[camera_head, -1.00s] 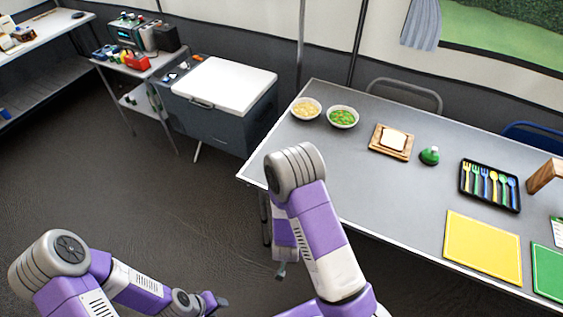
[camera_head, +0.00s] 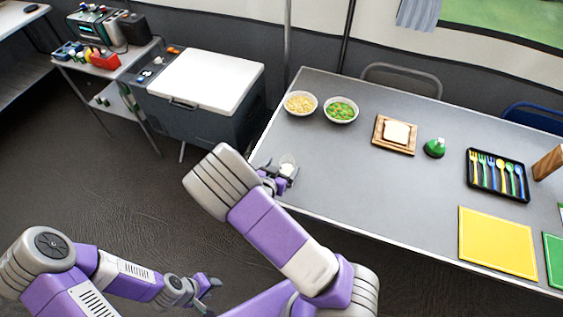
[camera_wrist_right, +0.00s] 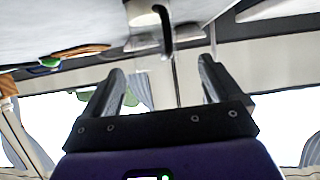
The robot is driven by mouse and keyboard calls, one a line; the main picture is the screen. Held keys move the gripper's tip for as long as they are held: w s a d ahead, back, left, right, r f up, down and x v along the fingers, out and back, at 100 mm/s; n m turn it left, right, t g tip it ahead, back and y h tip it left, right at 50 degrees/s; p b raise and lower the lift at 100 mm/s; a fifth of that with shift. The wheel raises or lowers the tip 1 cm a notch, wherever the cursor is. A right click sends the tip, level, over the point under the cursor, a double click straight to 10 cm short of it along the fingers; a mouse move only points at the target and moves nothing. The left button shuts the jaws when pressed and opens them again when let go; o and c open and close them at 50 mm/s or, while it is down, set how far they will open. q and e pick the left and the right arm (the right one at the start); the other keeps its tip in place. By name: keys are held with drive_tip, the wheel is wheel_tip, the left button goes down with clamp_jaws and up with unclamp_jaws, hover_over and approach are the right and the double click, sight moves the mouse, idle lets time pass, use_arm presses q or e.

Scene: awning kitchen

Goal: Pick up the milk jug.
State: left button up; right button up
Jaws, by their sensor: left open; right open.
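A pale, rounded metallic thing with a black curved handle, apparently the milk jug (camera_wrist_right: 142,16), is upside down at the top of the right wrist view. In the head view a small pale top (camera_head: 287,161) shows at the table's near left corner, mostly hidden by my right gripper (camera_head: 278,177). In the right wrist view my right gripper (camera_wrist_right: 162,70) is open and empty, its fingers pointing towards the jug; I cannot tell if they touch. My left gripper (camera_head: 208,286) is open and empty, low over the floor at the left.
A white-lidded cooler (camera_head: 207,80) stands left of the table.

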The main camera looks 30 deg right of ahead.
sight(290, 157)
drive_tip(key=shift+w+d+f, duration=0.15)
drive_tip(key=shift+d+f, duration=0.15)
drive_tip(key=shift+d, duration=0.4)
drive_tip(key=b+x, duration=0.2)
drive_tip(key=x, duration=0.2)
drive_tip(key=shift+w+d+f, duration=0.1)
drive_tip(key=shift+w+d, duration=0.15)
drive_tip(key=c, duration=1.2)
